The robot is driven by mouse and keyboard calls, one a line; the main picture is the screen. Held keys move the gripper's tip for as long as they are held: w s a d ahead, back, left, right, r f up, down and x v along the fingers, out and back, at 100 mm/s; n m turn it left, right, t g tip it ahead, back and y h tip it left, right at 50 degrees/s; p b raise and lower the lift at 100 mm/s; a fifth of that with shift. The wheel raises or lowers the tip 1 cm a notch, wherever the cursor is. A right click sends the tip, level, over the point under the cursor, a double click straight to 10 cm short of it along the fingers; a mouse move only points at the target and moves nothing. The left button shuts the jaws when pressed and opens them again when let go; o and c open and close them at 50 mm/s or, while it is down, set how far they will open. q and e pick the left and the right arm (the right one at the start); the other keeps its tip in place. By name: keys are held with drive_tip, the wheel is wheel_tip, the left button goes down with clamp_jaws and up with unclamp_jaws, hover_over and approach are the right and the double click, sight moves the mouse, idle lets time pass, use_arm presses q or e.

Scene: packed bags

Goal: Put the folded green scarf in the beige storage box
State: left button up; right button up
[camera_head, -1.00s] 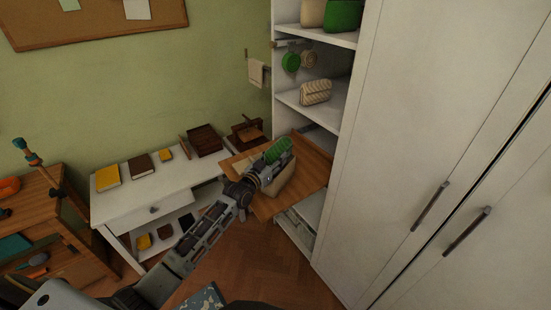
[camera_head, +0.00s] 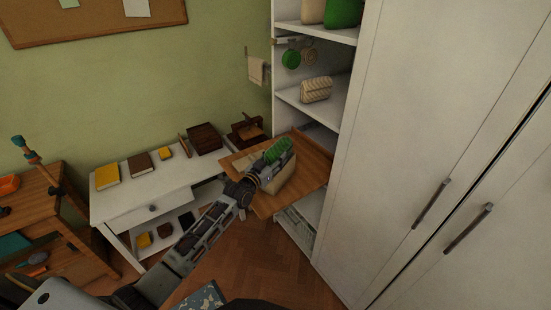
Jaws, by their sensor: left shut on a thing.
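The folded green scarf (camera_head: 279,149) is between the fingers of my left gripper (camera_head: 274,162), which is shut on it. The scarf is held over the beige storage box (camera_head: 283,180), which stands on a wooden pull-out board (camera_head: 314,165) at the open shelf unit. The gripper and arm hide much of the box, including most of its opening. I cannot tell whether the scarf touches the box. My right gripper is not in view.
A white wardrobe (camera_head: 430,130) fills the right. The shelf unit above the board holds a woven beige bag (camera_head: 316,89) and hanging rolls. A white desk (camera_head: 135,196) with books and boxes stands at the left. Wooden floor (camera_head: 265,262) is free below.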

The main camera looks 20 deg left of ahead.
sight(275, 147)
use_arm(q)
drive_tip(key=shift+f, duration=0.5)
idle(0.3)
drive_tip(key=o, duration=1.1)
drive_tip(key=shift+o, duration=0.2)
drive_tip(key=shift+r, duration=0.1)
drive_tip(key=shift+r+p, duration=3.2)
drive_tip(key=shift+r, duration=0.6)
drive_tip(key=shift+r, duration=0.15)
drive_tip(key=shift+s, duration=0.15)
